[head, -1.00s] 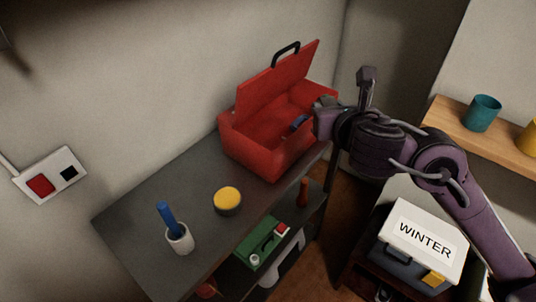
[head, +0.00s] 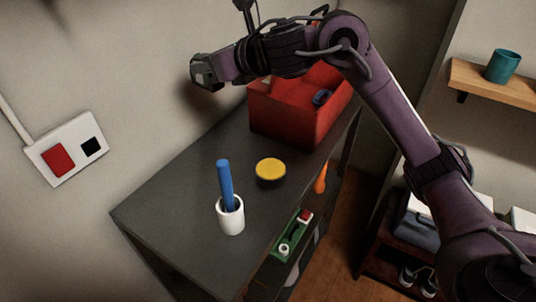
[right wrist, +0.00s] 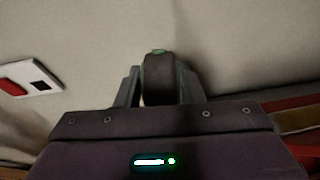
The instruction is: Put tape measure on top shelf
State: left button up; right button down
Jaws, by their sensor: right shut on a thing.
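My right gripper (head: 205,72) is raised at the upper left of the toolbox, in front of the wall. In the right wrist view its fingers are shut on a dark rounded thing with green edges (right wrist: 159,78), which looks like the tape measure. In the head view the held thing is hard to make out. The dark top shelf (head: 190,190) of the unit lies below and right of the gripper. My left gripper is not in view.
An open red toolbox (head: 290,122) with a blue thing (head: 321,97) inside stands at the shelf's far end. A yellow-topped round tin (head: 270,170) and a white cup (head: 231,218) with a blue stick stand nearer. The shelf's left part is clear.

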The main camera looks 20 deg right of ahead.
jog(key=shift+a+f+n+g+y+b, duration=0.1)
jog(key=shift+a+n+g+y+b, duration=0.25)
jog(key=shift+n+y+b, duration=0.35)
notch_tip(320, 180, down, 20)
jog(key=shift+r+b, duration=0.25)
jog(key=shift+b, duration=0.25)
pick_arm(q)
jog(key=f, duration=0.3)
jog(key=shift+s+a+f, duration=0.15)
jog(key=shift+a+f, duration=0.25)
pick_arm(e)
jog(key=shift+f, duration=0.15)
jog(key=c, duration=0.9)
grip_release()
jog(key=shift+c, duration=0.2)
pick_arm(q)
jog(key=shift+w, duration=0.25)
